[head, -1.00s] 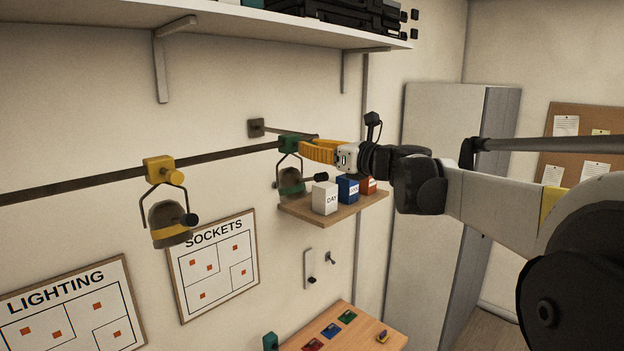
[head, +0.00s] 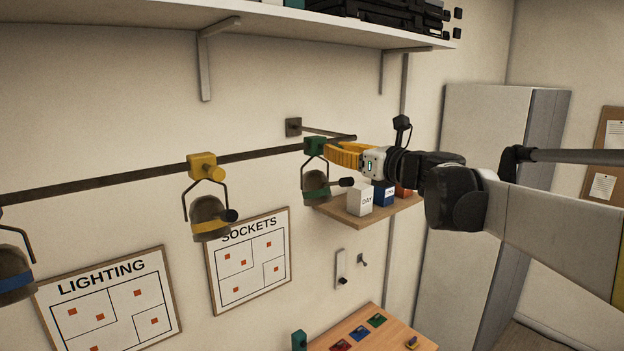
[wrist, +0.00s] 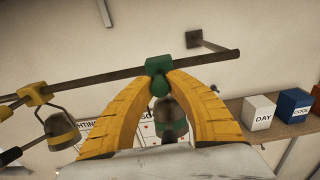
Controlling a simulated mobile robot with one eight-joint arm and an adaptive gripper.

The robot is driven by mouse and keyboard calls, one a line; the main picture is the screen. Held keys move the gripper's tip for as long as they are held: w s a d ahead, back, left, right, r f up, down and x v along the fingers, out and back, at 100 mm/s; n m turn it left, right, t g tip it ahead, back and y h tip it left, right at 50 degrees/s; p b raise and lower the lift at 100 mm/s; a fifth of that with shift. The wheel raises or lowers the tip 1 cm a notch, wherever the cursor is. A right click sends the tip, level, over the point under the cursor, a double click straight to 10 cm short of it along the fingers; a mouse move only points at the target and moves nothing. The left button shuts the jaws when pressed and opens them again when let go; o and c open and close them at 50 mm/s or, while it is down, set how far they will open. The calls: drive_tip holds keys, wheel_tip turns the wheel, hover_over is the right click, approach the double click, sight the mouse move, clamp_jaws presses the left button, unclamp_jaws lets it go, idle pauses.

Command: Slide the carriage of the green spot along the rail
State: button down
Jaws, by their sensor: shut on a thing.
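The green spot's carriage (head: 314,146) is a green block on the dark rail (head: 258,152), near the rail's right end. The green-banded lamp (head: 316,186) hangs below it on a bracket. My gripper (head: 330,148) has yellow fingers and comes from the right. In the wrist view the fingertips (wrist: 159,78) are closed on either side of the green carriage (wrist: 158,65), with the lamp (wrist: 171,115) visible between the fingers. The rail (wrist: 120,83) runs across behind them.
The yellow spot's carriage (head: 203,166) sits on the rail to the left, and a blue-banded lamp (head: 14,278) hangs farther left. A wall bracket (head: 294,127) holds the rail's right part. A small shelf (head: 345,211) with blocks is just right of the green lamp. Rail between the yellow and green carriages is clear.

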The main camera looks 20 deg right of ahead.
sight(318, 154)
drive_tip(key=shift+s+a, duration=0.3)
drive_tip(key=shift+a, duration=0.55)
drive_tip(key=shift+s+a, duration=0.3)
drive_tip(key=shift+a, duration=0.55)
drive_tip(key=shift+s+a, duration=0.3)
drive_tip(key=shift+a, duration=0.55)
drive_tip(key=c, duration=1.3)
unclamp_jaws()
